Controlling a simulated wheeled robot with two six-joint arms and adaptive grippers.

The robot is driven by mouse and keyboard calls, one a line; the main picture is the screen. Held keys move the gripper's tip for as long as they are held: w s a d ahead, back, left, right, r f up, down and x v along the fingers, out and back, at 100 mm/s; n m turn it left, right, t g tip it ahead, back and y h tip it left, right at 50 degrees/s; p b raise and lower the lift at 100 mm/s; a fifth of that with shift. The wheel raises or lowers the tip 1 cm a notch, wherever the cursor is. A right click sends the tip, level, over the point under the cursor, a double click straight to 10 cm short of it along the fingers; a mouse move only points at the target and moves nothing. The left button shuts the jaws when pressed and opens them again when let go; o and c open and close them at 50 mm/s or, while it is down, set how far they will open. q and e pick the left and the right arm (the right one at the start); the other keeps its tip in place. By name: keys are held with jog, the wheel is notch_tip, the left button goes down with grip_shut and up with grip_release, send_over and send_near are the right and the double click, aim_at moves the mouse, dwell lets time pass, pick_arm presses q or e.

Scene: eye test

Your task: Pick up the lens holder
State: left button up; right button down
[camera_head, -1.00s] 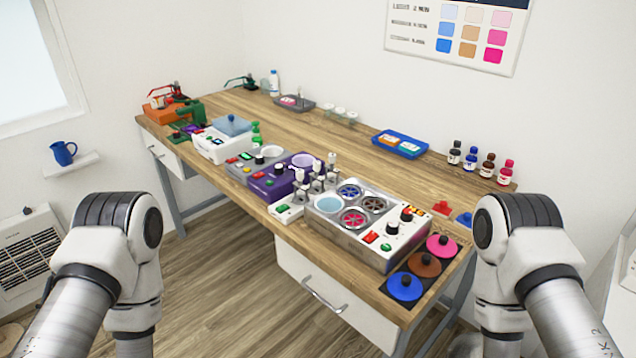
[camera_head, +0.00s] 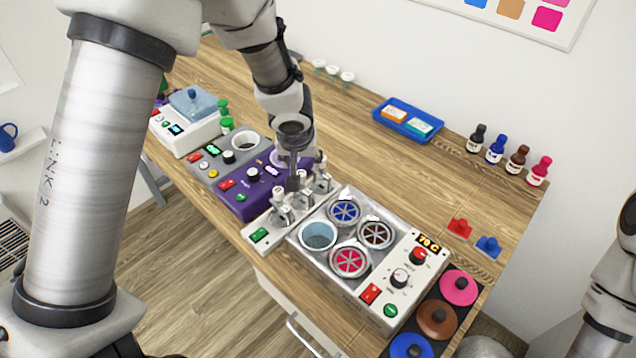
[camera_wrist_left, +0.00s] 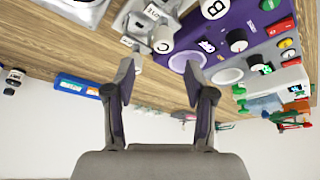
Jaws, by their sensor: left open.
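Several small grey upright holders (camera_head: 281,214) stand in a row on a narrow white base (camera_head: 259,236) with a green switch, between the purple machine and the bath unit. I cannot tell which one is meant as the lens holder. My left gripper (camera_head: 296,181) points down just above and behind this row and partly hides it. In the left wrist view my left gripper (camera_wrist_left: 162,76) is open and empty, with a pale holder top (camera_wrist_left: 162,38) beyond its fingertips, near the purple machine. My right gripper is out of view.
The purple machine (camera_head: 240,204) stands left of the row. The bath unit (camera_head: 320,265), with colored round inserts, stands right of it. A blue tray (camera_head: 407,124) and several small bottles (camera_head: 497,149) stand toward the back. The middle back of the wooden table (camera_head: 345,105) is clear.

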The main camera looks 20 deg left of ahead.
aim_at(301, 174)
pick_arm(q)
notch_tip(301, 174, down, 2)
jog(key=shift+a+f+b, duration=0.1)
jog(key=shift+b, duration=0.2)
jog(key=b+x, duration=0.1)
jog(key=x, duration=0.3)
jog(key=shift+w+a+f, duration=0.1)
jog(key=shift+w+f, duration=0.05)
jog(key=shift+f, duration=0.05)
jog(key=shift+s+r, duration=0.15)
jog(key=shift+s, duration=0.05)
grip_shut()
